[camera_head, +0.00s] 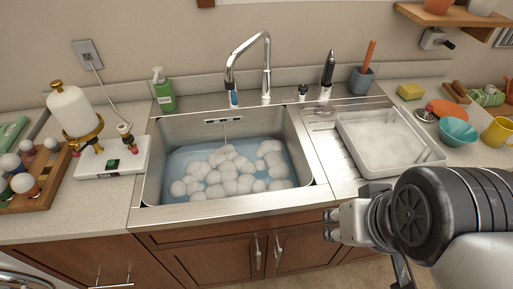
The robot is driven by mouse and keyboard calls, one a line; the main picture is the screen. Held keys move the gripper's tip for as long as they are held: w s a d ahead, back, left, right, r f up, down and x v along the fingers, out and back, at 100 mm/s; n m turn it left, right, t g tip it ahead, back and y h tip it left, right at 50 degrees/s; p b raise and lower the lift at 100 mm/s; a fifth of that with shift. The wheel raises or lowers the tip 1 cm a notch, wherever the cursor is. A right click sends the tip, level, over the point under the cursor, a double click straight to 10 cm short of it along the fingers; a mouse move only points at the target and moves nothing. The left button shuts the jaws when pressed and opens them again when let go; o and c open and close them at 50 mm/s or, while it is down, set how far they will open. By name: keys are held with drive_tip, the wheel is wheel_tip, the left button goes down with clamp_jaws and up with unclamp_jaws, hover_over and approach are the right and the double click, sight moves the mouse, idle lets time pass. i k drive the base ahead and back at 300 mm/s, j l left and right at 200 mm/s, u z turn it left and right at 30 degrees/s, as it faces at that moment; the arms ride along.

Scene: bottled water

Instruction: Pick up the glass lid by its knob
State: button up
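I cannot make out a glass lid with certainty. A small dark-topped knob piece (303,91) stands on the sink's back ledge, right of the faucet. A small shiny round piece (322,112) lies on the drainboard, too small to identify. Another small metallic round thing with a reddish top (425,115) sits on the right counter. My gripper (332,225) is in front of the counter's front edge at lower right, pointing left, apart from all these things. Its fingers are small and seen from the side, so their opening is unclear.
The steel sink (150,180) holds water and several white rounded lumps. A faucet (266,65) rises behind it. A white-filled tray (436,155) sits on the drainboard near my arm. A green bottle (164,92), white-tank device (75,110) and wooden rack (45,195) stand left.

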sight(324, 110)
drive_tip(key=i+l+u, duration=0.45)
drive_tip(key=l, duration=0.15)
drive_tip(key=l+u, duration=0.25)
drive_tip(key=i+l+u, duration=0.2)
drive_tip(key=l, duration=0.25)
drive_tip(key=k+j, duration=0.05)
